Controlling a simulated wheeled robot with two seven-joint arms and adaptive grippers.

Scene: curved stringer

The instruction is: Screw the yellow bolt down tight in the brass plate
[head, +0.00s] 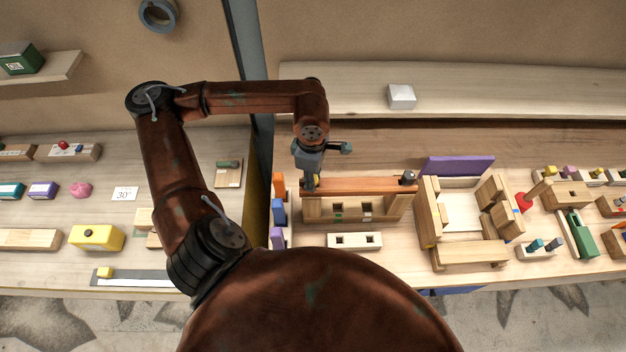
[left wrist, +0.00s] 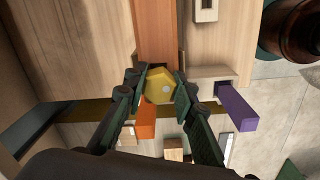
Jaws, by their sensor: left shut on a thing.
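The yellow bolt (left wrist: 158,86) shows a faceted yellow head in the left wrist view, between my gripper's fingers. In the head view a bit of the bolt (head: 311,183) shows under the gripper, at the left end of a reddish-brown bar (head: 362,186). My left gripper (head: 309,184) points down and is shut on the bolt; its fingertips (left wrist: 160,88) press the head from both sides. The bolt's shank is hidden below its head. I cannot make out a separate brass plate; the bar (left wrist: 155,35) runs up from the bolt in the left wrist view. My right gripper is not in view.
A dark knob (head: 407,178) stands at the bar's right end. A wooden block with slots (head: 354,240) lies in front. Orange (head: 279,185) and purple (head: 277,238) pieces stand close left. A wooden frame (head: 462,251) is to the right. A grey post (head: 250,70) rises at the left.

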